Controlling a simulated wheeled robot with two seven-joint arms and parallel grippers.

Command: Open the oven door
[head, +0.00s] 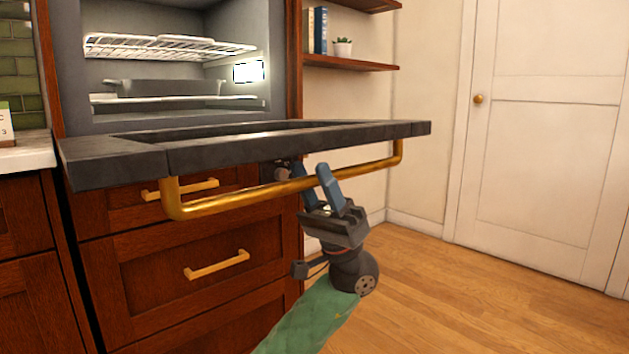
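The oven door (125,158) is dark grey and swung down to about level in front of the oven. Its gold bar handle (235,198) hangs along the door's front underside. I cannot tell whether the fingers press on the bar.
The open oven cavity (95,75) holds wire racks (165,46) and a dark tray (165,87). Wooden drawers (160,276) with gold pulls are below the door. The wooden floor (470,310) to the right is clear, up to a white room door (550,130).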

